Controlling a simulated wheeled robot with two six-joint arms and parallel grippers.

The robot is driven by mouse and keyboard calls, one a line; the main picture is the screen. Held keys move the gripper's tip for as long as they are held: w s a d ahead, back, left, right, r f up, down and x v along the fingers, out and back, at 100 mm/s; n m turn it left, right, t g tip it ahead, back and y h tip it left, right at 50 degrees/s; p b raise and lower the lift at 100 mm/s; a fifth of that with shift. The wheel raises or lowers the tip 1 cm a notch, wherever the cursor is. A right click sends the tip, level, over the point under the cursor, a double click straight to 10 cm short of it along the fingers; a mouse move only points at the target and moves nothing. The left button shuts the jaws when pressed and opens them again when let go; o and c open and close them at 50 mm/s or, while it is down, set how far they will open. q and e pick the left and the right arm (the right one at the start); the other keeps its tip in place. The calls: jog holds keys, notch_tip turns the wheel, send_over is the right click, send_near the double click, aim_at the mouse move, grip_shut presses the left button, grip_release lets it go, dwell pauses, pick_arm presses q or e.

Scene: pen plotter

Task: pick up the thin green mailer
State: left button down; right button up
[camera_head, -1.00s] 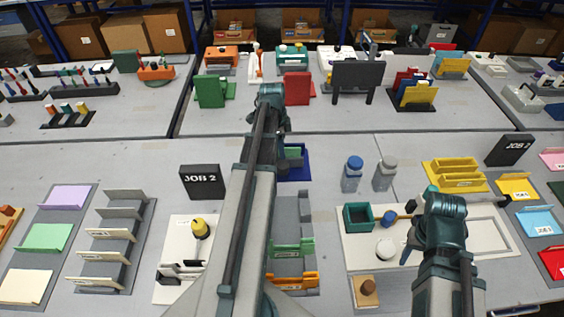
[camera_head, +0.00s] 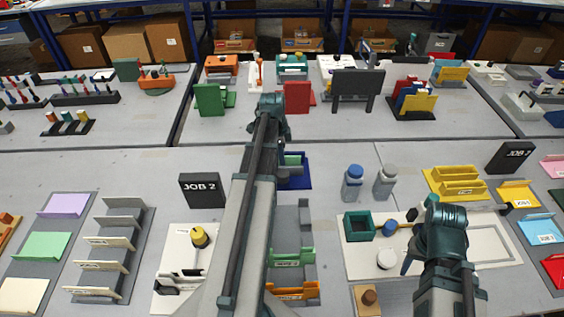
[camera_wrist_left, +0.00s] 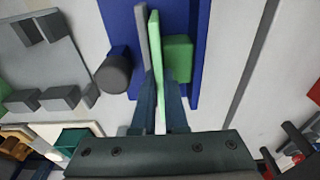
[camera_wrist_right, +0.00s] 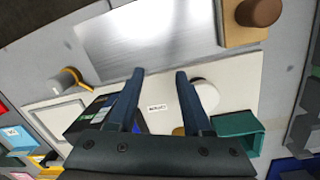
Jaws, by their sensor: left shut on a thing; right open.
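The thin green mailer (camera_wrist_left: 153,50) is an upright, narrow green sheet in the left wrist view. It stands over a blue base (camera_wrist_left: 196,60), between a thin grey plate on its left and a green block (camera_wrist_left: 178,55) on its right. My left gripper (camera_wrist_left: 158,85) is shut on its near end. In the head view my left forearm hides that gripper and most of the mailer; the blue base (camera_head: 300,183) shows just right of the arm. My right gripper (camera_wrist_right: 159,74) is open and empty above a pale board with a label.
A dark round post (camera_wrist_left: 114,72) stands just left of the blue base. Two bottles (camera_head: 353,182) stand right of my left arm. Green and orange holders (camera_head: 292,291) lie nearer me. A teal box (camera_wrist_right: 238,133) and dark packets (camera_wrist_right: 92,115) are near my right gripper.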

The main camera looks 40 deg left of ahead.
pick_arm(q)
jog(key=shift+r, duration=0.1)
pick_arm(e)
jog(key=shift+r, duration=0.1)
pick_arm(q)
notch_tip(320, 180, up, 10)
jog(key=p, duration=1)
pick_arm(e)
notch_tip(320, 180, up, 10)
